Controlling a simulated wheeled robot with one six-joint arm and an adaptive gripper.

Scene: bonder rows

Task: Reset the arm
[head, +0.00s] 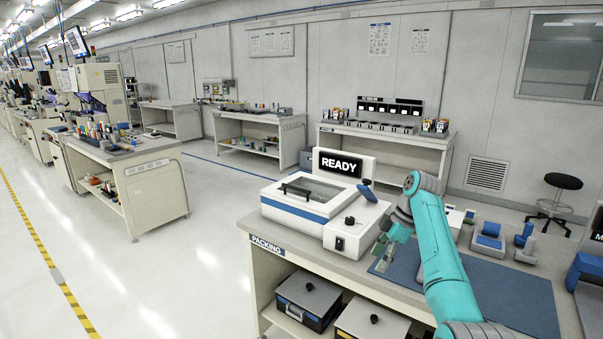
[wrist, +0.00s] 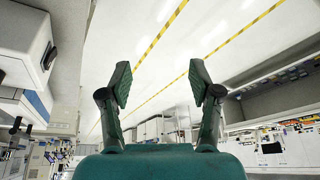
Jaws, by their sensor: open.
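My teal arm reaches up from the bottom right in the head view and bends over the packing bench (head: 300,247). My gripper (head: 378,252) hangs beside the white machine, above the bench near the left end of the blue mat. In the wrist view my gripper (wrist: 160,85) is open, with its two dark green finger pads apart and nothing between them. Past the fingers the wrist view shows the pale floor (wrist: 160,30) with yellow lines.
The white machine (head: 325,200) with a READY screen stands close left of my gripper. The blue mat (head: 510,295) lies under my arm, with blue and grey fixtures (head: 488,238) behind it. Lidded boxes (head: 310,298) sit on the shelf below. The aisle floor (head: 150,270) at left is clear.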

